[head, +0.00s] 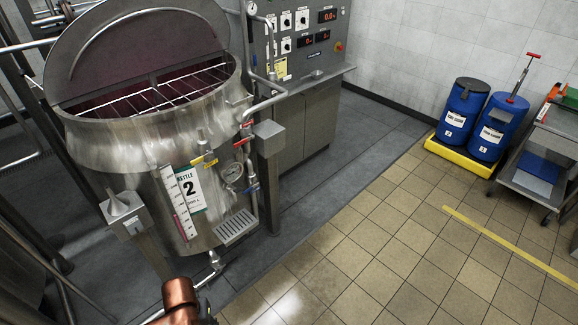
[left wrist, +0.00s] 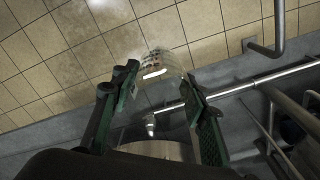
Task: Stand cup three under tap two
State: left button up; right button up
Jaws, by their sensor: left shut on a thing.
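My left gripper (left wrist: 161,77) shows in the left wrist view, its two green-padded fingers on either side of a clear cup (left wrist: 156,62). The cup is see-through with small dark print; I cannot read a number on it. In the head view the steel kettle (head: 130,150) has a label (head: 188,190) with a 2. A small tap with a yellow tag (head: 204,162) is on its front. A slotted drip shelf (head: 236,228) sticks out lower down, with no cup on it. My right gripper is not in view.
The kettle's lid (head: 140,40) stands open. A control panel (head: 295,45) stands behind. Blue drums (head: 463,110) and a steel cart (head: 540,150) are at the right. The tiled floor (head: 370,240) is clear.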

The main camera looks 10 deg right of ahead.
aim_at(240, 222)
jog(key=z, duration=0.75)
jog(key=i, duration=0.85)
jog(key=z, duration=0.7)
